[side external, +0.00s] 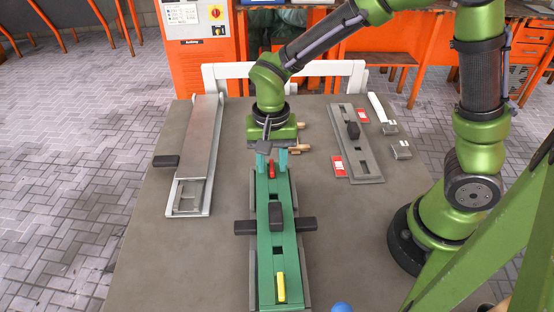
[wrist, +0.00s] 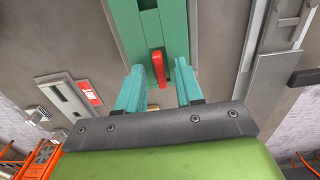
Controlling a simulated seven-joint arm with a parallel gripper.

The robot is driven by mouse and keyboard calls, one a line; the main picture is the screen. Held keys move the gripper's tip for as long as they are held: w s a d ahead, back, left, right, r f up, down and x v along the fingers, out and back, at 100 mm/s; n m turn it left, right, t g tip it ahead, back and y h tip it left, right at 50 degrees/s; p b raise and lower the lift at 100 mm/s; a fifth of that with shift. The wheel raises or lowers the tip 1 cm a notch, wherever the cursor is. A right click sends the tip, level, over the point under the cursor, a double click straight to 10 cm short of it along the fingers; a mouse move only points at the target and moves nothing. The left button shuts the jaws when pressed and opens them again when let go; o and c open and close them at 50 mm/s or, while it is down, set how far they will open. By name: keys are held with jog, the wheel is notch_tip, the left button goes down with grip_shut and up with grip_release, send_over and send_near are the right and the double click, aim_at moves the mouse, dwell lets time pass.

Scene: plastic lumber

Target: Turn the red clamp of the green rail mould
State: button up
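The green rail mould (side external: 277,243) lies lengthwise on the table, and its far end shows in the wrist view (wrist: 137,40). The red clamp (side external: 271,170) is a small lever at the mould's far end; in the wrist view the red clamp (wrist: 158,68) lies roughly along the mould. My gripper (side external: 272,160) points down at this end. In the wrist view my gripper (wrist: 160,72) has its two teal fingers apart, one on each side of the clamp, with gaps visible. Whether the fingers are low enough to straddle it is unclear.
A yellow clamp (side external: 281,287) sits at the mould's near end, and a dark block (side external: 276,215) with side handles crosses its middle. A long grey metal mould (side external: 203,145) lies left. A grey plate (side external: 356,142) with red cards lies right.

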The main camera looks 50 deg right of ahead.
jog(key=shift+c, duration=0.3)
grip_shut()
jog(key=m, duration=0.4)
jog(key=shift+m, duration=0.4)
jog(key=m, duration=0.4)
jog(key=shift+m, duration=0.4)
